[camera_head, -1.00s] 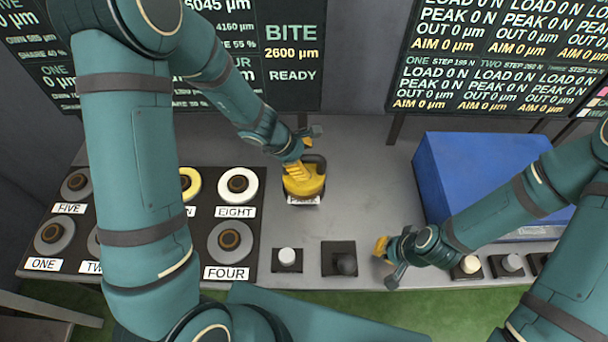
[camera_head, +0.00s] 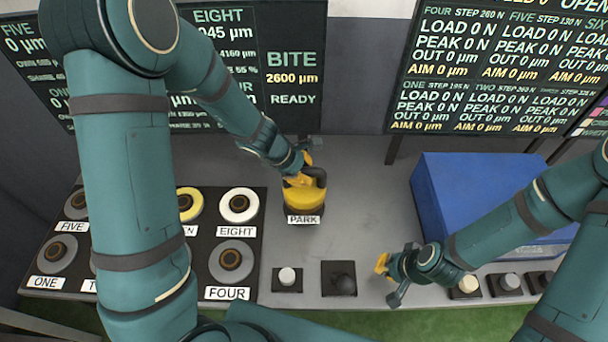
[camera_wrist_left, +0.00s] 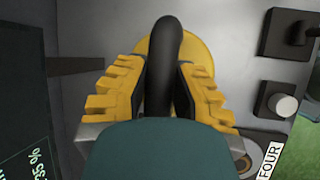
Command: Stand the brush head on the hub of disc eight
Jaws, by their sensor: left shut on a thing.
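The brush head (camera_head: 304,203) is a round yellow body with a black arched handle. It stands upright at the PARK label (camera_head: 303,219), right of the disc board. My left gripper (camera_head: 309,174) is shut on the handle from above. In the left wrist view, its ribbed yellow fingers (camera_wrist_left: 160,95) sit on both sides of the black handle (camera_wrist_left: 165,60). Disc eight (camera_head: 238,206) is a white ring with a dark brown hub (camera_head: 239,204), left of the brush head. My right gripper (camera_head: 387,279) hangs near the bench's front edge, apart from the brush head; its opening is unclear.
Disc four (camera_head: 231,262) lies in front of disc eight; a yellow disc (camera_head: 189,204) is left of it. A blue box (camera_head: 475,200) stands at the right. Button pads, including a white one (camera_head: 287,277), line the front. The bench between PARK and box is clear.

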